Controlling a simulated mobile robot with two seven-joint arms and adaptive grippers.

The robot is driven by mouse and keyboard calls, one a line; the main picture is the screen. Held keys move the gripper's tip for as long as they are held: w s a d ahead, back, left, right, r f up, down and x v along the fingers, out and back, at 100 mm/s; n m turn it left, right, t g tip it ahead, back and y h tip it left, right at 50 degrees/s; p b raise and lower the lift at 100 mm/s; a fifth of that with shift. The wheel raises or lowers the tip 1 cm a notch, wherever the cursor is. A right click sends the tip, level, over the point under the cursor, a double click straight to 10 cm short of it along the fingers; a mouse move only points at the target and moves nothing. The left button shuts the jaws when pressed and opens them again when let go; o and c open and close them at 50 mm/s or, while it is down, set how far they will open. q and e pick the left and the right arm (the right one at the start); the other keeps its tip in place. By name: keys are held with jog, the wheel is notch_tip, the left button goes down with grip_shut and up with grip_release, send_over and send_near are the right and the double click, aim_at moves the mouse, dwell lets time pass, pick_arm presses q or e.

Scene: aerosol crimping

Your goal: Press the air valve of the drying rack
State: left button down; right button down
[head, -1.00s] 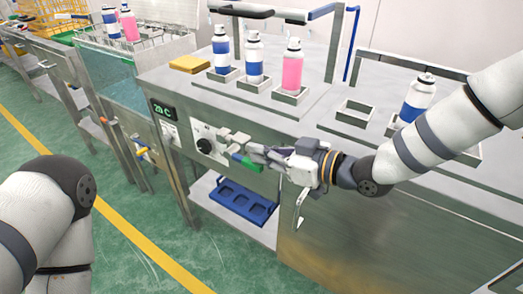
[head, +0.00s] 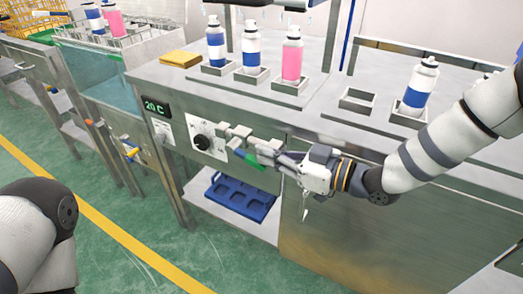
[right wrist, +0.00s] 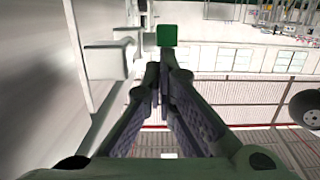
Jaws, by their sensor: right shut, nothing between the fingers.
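The steel bench front (head: 175,105) carries a black knob (head: 201,142), small white blocks (head: 239,132) and a green part (head: 248,160), which looks like a valve handle. My right gripper (head: 262,148) is shut and empty, with its fingertips close to the white blocks and green part. In the right wrist view the shut fingertips (right wrist: 162,72) point toward the green part (right wrist: 167,36), with the white blocks (right wrist: 105,58) to the left. Whether they touch cannot be told. My left gripper is out of view.
Blue-banded cans (head: 250,56) and a pink can (head: 291,55) stand in square holders on the bench top. Another blue-banded can (head: 420,88) stands to the right. A blue tray (head: 238,196) lies on the shelf below the panel. The green floor is open in front.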

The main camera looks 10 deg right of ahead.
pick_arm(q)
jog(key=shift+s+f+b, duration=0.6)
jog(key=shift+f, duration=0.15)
pick_arm(e)
jog(key=shift+w+a+f, duration=0.1)
jog(key=shift+f, duration=2.5)
jog(key=v, duration=1.2)
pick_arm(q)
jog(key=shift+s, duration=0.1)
